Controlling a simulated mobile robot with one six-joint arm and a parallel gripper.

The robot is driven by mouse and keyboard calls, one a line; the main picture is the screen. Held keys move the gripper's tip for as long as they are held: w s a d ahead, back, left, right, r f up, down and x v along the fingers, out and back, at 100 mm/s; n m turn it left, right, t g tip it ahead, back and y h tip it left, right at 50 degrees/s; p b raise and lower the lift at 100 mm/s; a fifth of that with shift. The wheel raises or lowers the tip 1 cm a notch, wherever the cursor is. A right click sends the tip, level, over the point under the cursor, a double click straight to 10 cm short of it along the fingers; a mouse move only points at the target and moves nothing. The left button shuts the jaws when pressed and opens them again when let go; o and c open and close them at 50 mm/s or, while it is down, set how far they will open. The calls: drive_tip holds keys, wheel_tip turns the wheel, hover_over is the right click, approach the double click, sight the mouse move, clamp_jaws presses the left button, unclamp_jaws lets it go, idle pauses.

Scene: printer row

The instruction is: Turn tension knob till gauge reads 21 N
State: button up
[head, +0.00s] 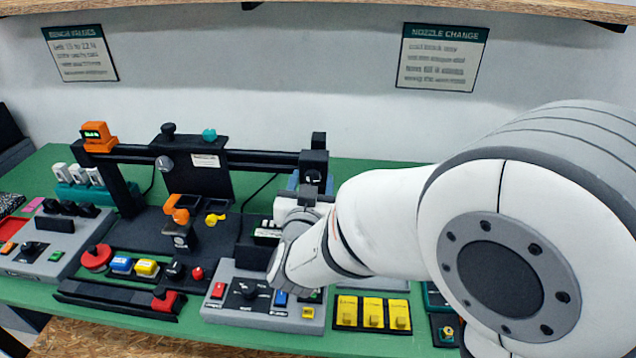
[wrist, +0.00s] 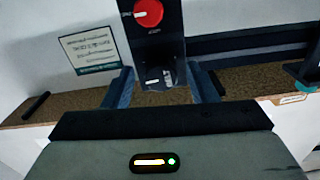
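A black knob with a white pointer mark (wrist: 157,78) sits on a dark block at the right end of the printer's gantry, and the block also shows in the head view (head: 314,160). I take it to be the tension knob. In the wrist view my gripper (wrist: 162,88) is open, with one blue-grey finger on each side of the knob and gaps between. In the head view my gripper (head: 306,186) is at that block, partly hidden by my wrist. An orange box with a green display (head: 96,134) stands at the gantry's left end; its reading is too small to make out.
A red knob (wrist: 148,12) is on the same dark block. Below my arm are a grey control panel (head: 235,310) and yellow switches (head: 373,313). The gantry bar (head: 250,159) runs left from the block. Two signs hang on the wall behind.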

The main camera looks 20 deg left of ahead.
drive_tip(key=c, duration=1)
drive_tip(key=shift+o, duration=0.2)
drive_tip(key=shift+f+b, duration=0.15)
drive_tip(key=shift+b, duration=0.4)
drive_tip(key=shift+m+b, duration=0.5)
drive_tip(key=shift+b, duration=0.05)
drive_tip(key=o, duration=1)
drive_tip(key=shift+c, duration=0.2)
